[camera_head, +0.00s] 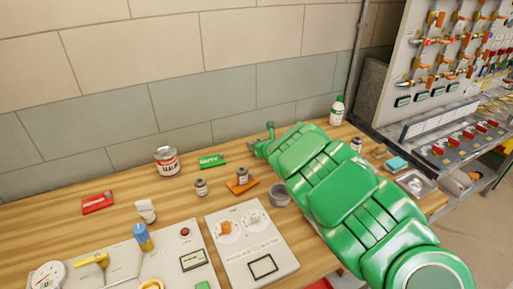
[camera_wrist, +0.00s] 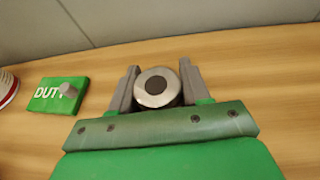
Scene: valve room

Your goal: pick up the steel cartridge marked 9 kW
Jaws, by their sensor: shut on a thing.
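In the wrist view, my gripper (camera_wrist: 157,76) is shut on a round steel cartridge (camera_wrist: 158,99), seen end-on with a dark centre. Its fingers press on its left and right sides. No marking on it can be read, so I cannot tell its rating. In the head view my gripper (camera_head: 263,146) is at the back of the bench, mostly behind my green arm. Other small steel cartridges stand on the bench: one (camera_head: 201,188) at the middle, one (camera_head: 242,176) on an orange block, and one (camera_head: 356,144) right of my arm.
A green block marked DUTY (camera_wrist: 50,102) lies left of my gripper, with a red-and-white can (camera_head: 166,161) beyond. A grey cup (camera_head: 279,195) and control panels (camera_head: 252,245) are nearer the front. A green-capped bottle (camera_head: 337,110) stands at the back right. The wall is behind.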

